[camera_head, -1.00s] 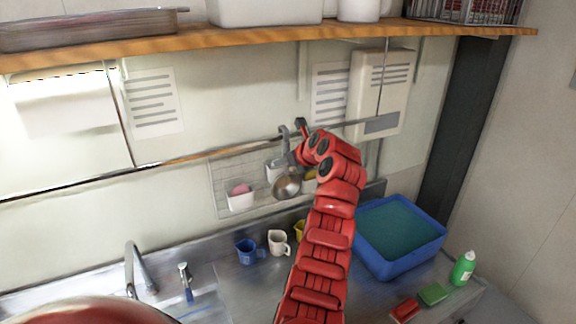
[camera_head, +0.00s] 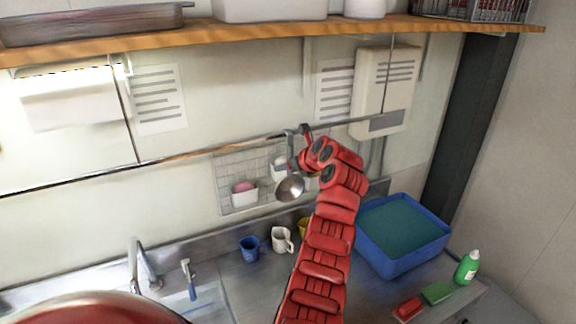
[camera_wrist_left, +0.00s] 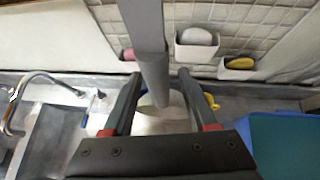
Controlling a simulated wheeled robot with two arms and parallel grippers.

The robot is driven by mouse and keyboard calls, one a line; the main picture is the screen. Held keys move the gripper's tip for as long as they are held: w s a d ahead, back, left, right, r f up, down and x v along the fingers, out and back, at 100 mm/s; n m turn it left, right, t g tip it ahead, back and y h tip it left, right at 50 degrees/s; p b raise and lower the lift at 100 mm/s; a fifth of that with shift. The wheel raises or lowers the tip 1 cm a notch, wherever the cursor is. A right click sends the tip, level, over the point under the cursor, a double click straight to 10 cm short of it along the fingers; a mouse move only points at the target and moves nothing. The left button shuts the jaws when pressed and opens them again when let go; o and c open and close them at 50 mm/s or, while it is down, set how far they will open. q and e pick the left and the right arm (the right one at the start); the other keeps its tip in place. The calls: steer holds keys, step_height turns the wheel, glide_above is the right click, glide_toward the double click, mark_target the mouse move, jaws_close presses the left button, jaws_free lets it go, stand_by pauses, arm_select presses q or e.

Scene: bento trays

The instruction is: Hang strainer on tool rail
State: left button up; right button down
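The grey metal strainer (camera_head: 290,188) is upright at the tool rail (camera_head: 220,148), bowl down, its handle top at rail height. It looks hung there, but the hook contact is too small to confirm. My left gripper (camera_head: 304,148), on the red arm, is at the handle just right of the strainer. In the left wrist view, the grey handle (camera_wrist_left: 148,45) runs between the two dark fingers of my left gripper (camera_wrist_left: 159,73). The fingers stand apart, with a clear gap on the handle's right side. My right gripper is not in view.
A tiled panel with a pink sponge (camera_head: 244,186) in a white holder is behind the strainer. Below are a blue mug (camera_head: 250,249), a white mug (camera_head: 282,240), a faucet (camera_head: 140,262) and a blue tub (camera_head: 440,245). A wooden shelf (camera_head: 250,34) spans above.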

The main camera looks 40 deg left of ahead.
arm_select(q)
steer(key=shift+r, duration=0.1)
steer(key=b+v, duration=0.6)
steer(key=v, duration=1.1)
steer(key=shift+d, duration=0.25)
